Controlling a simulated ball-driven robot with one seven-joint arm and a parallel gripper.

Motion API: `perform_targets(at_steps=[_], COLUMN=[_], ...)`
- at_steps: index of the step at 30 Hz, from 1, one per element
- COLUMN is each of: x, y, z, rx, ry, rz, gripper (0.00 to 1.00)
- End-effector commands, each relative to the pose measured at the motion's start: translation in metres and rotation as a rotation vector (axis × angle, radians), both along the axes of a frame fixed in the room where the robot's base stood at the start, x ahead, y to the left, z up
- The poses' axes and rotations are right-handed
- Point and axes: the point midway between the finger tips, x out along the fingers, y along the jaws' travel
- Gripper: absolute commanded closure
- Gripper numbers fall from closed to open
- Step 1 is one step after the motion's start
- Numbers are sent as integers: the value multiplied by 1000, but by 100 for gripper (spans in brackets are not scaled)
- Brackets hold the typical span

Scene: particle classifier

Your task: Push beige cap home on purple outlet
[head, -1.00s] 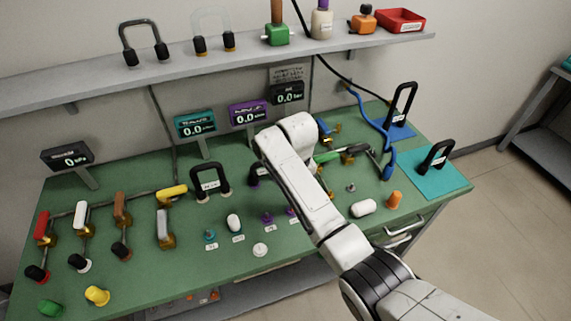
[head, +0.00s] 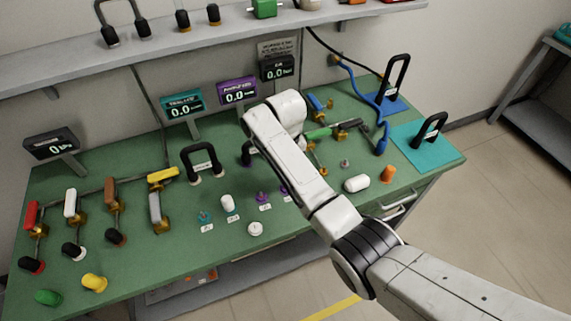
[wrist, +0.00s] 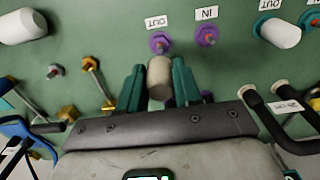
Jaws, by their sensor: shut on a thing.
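In the wrist view, my gripper (wrist: 158,70) has teal fingers shut on the beige cap (wrist: 160,80). The cap is held just beside the purple outlet (wrist: 159,43), which carries an OUT label. The outlet's tip is bare, and a small gap shows between it and the cap in this view. The purple inlet (wrist: 206,36), labelled IN, stands to its right, also bare. In the head view my arm hides the gripper and the cap. The purple outlet (head: 284,188) is partly covered by my arm there, and the purple inlet (head: 263,197) shows clear.
A white cap (wrist: 278,32) sits on the teal outlet, right of the purple pair. A black handle (wrist: 265,110) stands close to my gripper's right.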

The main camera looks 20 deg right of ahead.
Motion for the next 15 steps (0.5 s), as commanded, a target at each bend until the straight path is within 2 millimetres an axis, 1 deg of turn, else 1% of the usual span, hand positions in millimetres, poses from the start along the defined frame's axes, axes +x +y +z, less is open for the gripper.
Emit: perform_targets(at_steps=[1, 6, 10, 15], x=[0, 0, 0, 0], y=[0, 0, 0, 0], z=[-8, -24, -33, -37], rx=[0, 0, 0, 0], ry=[1, 0, 0, 0], rz=[0, 0, 0, 0], gripper=[96, 96, 96, 96])
